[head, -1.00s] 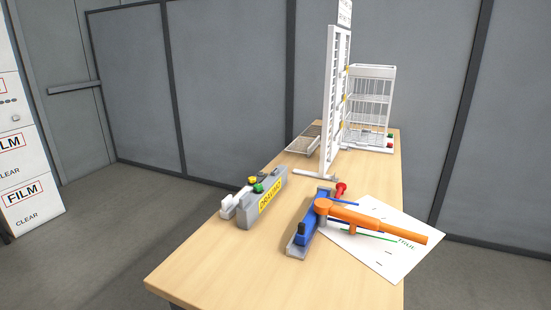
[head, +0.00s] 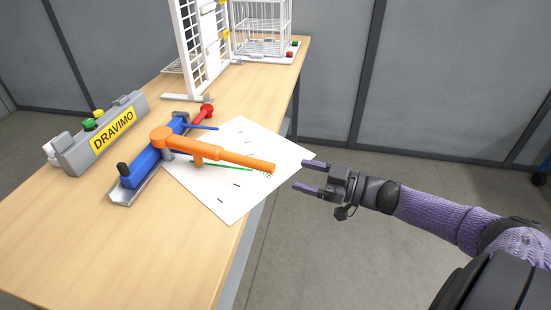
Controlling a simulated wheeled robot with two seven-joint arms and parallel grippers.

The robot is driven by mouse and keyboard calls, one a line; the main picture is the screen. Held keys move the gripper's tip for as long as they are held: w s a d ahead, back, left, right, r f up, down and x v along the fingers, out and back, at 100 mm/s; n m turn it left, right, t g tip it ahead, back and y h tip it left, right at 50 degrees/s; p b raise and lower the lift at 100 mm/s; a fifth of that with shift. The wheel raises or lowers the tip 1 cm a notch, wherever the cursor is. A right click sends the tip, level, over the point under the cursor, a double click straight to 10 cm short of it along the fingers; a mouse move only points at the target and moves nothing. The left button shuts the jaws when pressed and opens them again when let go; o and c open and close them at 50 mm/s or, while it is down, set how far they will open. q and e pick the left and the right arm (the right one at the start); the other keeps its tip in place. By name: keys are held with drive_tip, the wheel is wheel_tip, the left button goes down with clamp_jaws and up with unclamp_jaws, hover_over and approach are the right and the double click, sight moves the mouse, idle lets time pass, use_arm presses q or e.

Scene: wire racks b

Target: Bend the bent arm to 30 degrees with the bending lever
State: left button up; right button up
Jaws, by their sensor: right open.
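The bending lever (head: 225,157) is orange, with a round hub over the blue bender body (head: 146,164), and its handle points right over the paper. The bender sits in a grey metal channel (head: 124,197) and has a red knob (head: 207,111) at its far end. A thin blue rod (head: 204,127) sticks out to the right beyond the hub; I cannot tell whether it is the bent arm. A green line (head: 230,166) shows under the handle on the white sheet (head: 232,207). My right gripper (head: 307,177) is open and empty, just right of the handle's end. My left gripper is out of view.
A grey DRAVIMO box (head: 97,142) with green and yellow buttons stands left of the bender. A white wire rack panel (head: 204,50) and a wire basket (head: 262,28) stand at the far end. The near tabletop (head: 150,255) is clear.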

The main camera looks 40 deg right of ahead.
sight(265, 167)
drive_tip(key=b+x, duration=0.3)
drive_tip(key=x, duration=0.6)
drive_tip(key=shift+s+a+f, duration=0.1)
drive_tip(key=shift+s+a, duration=0.05)
drive_tip(key=shift+a, duration=0.05)
drive_tip(key=shift+w+a, duration=0.15)
drive_tip(key=shift+w, duration=0.1)
drive_tip(key=c, duration=0.9)
clamp_jaws()
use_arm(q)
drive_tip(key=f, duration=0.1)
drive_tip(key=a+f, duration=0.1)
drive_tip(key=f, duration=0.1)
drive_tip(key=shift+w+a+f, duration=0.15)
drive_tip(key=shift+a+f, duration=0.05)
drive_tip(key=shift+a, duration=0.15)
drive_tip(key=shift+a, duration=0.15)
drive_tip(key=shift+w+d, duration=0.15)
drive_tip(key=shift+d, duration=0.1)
